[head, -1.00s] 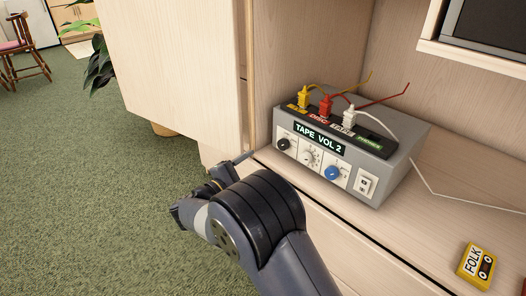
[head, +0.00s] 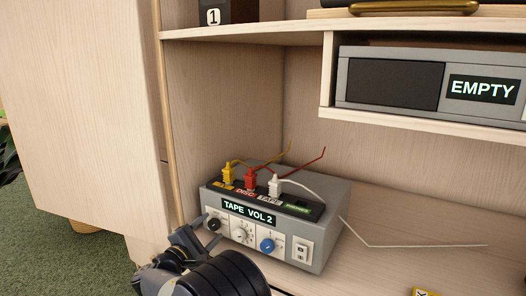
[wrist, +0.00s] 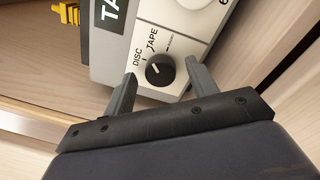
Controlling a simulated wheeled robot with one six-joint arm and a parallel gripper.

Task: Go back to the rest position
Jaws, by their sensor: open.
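My gripper (wrist: 158,85) is open in the wrist view. Its two fingers stand apart on either side of a black selector knob (wrist: 160,71) marked DISC and TAPE, with nothing seen held between them. I cannot tell whether they touch the knob. In the head view my gripper (head: 188,232) is at the left front of the grey box (head: 325,222), close to its left black knob (head: 214,224). The box's display reads TAPE VOL 2.
Yellow (head: 228,174), red (head: 250,180) and white (head: 275,186) plugs stand on top of the box. A unit reading EMPTY (head: 390,85) sits above right. A yellow cassette (head: 424,292) shows at the bottom edge. A cabinet panel (head: 85,110) stands at left.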

